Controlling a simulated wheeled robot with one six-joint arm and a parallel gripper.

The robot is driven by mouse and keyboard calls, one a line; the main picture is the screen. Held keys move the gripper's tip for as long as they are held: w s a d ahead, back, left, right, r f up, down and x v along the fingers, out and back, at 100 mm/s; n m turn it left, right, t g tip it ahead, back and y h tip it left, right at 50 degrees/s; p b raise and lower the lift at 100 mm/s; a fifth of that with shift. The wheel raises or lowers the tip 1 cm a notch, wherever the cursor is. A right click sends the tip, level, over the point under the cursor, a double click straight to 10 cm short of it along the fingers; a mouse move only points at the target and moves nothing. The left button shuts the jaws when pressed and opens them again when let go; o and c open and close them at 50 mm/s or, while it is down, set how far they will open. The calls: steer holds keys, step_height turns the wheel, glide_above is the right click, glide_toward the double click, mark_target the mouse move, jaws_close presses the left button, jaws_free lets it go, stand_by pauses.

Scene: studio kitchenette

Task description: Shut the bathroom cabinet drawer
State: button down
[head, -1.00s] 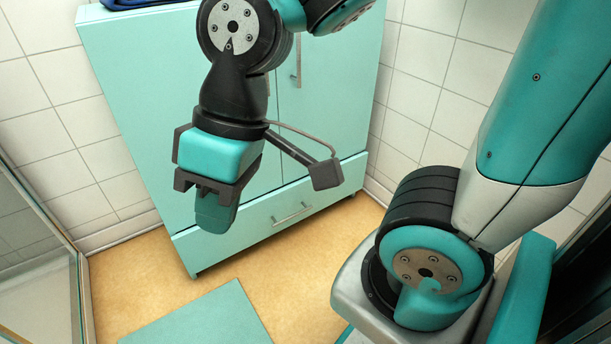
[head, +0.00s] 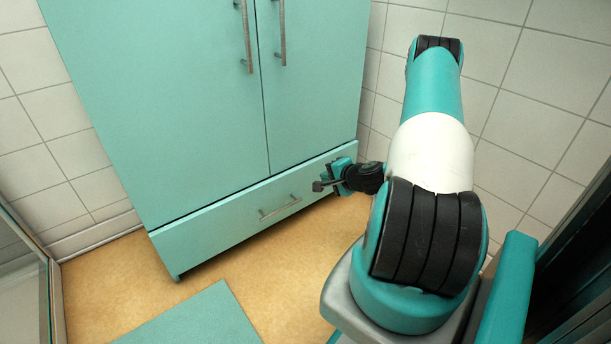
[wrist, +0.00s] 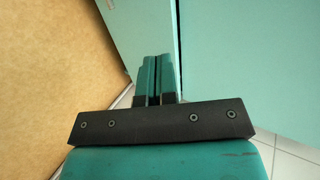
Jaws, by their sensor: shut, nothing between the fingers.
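The bathroom cabinet (head: 190,100) is teal, with two tall doors above one wide drawer (head: 220,225). The drawer has a metal bar handle (head: 280,208), and a dark line runs along its top edge. How far the drawer stands out is hard to tell. My gripper (head: 328,178) is low at the drawer's right end, to the right of the handle. In the wrist view its two teal fingers (wrist: 155,75) are together and empty, pointing at the drawer front (wrist: 125,25). The door panel (wrist: 250,60) fills the right side there. Contact cannot be made out.
Tan floor (head: 120,285) lies in front of the cabinet, with a teal mat (head: 195,320) on it. A glass panel (head: 25,270) stands at the left. White tiled walls (head: 535,100) are behind and to the right of the cabinet.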

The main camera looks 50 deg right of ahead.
steer(key=f, duration=0.1)
steer(key=b, duration=0.7)
glide_toward(300, 168)
steer(key=x, duration=0.2)
steer(key=f+x, duration=0.1)
steer(key=x, duration=0.3)
steer(key=shift+f, duration=0.4)
steer(key=shift+w+d+r+m+h, duration=0.1)
steer(key=shift+w+r+m+h, duration=0.05)
steer(key=shift+w+m+h, duration=0.2)
steer(key=shift+w+r+p, duration=0.1)
steer(key=shift+w+p, duration=0.2)
steer(key=shift+w, duration=0.1)
steer(key=shift+w+d+p, duration=0.15)
steer(key=shift+w+d, duration=0.05)
steer(key=shift+w, duration=0.3)
steer(key=shift+w+d+p, duration=0.15)
steer(key=shift+w, duration=0.3)
